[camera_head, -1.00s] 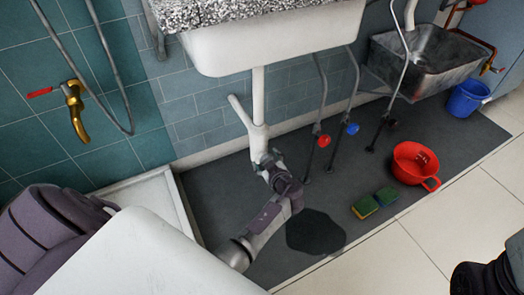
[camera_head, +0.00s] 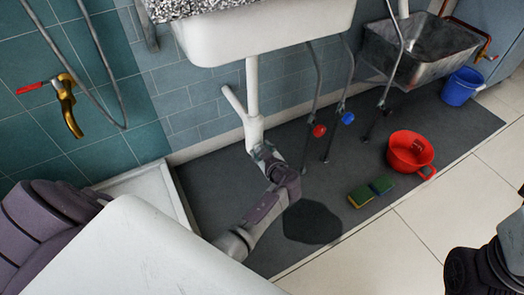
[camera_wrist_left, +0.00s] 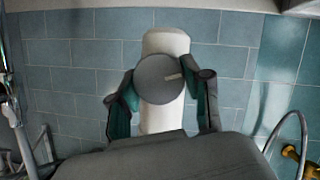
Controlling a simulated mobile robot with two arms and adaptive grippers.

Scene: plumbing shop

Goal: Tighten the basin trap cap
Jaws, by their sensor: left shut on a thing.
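The white basin trap (camera_head: 254,130) hangs under the basin as an upright pipe with a side branch. My left gripper (camera_head: 262,152) is at its lower end. In the left wrist view, the trap cap (camera_wrist_left: 160,78) is a round grey disc with a pale mark to the right of its centre, in front of the white trap body (camera_wrist_left: 166,43). The two fingers of my left gripper (camera_wrist_left: 161,96) stand on either side of the cap and are shut on it. The cap is hidden by the gripper in the head view. A dark part of my right arm shows at the lower right; its fingers cannot be made out.
The white basin (camera_head: 255,38) hangs above the trap. A dark wet patch (camera_head: 312,222) lies on the grey mat near my left arm. Two sponges (camera_head: 362,196), a red bowl (camera_head: 408,143) and a blue bucket (camera_head: 461,87) stand to the right. Supply pipes (camera_head: 313,90) hang between.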

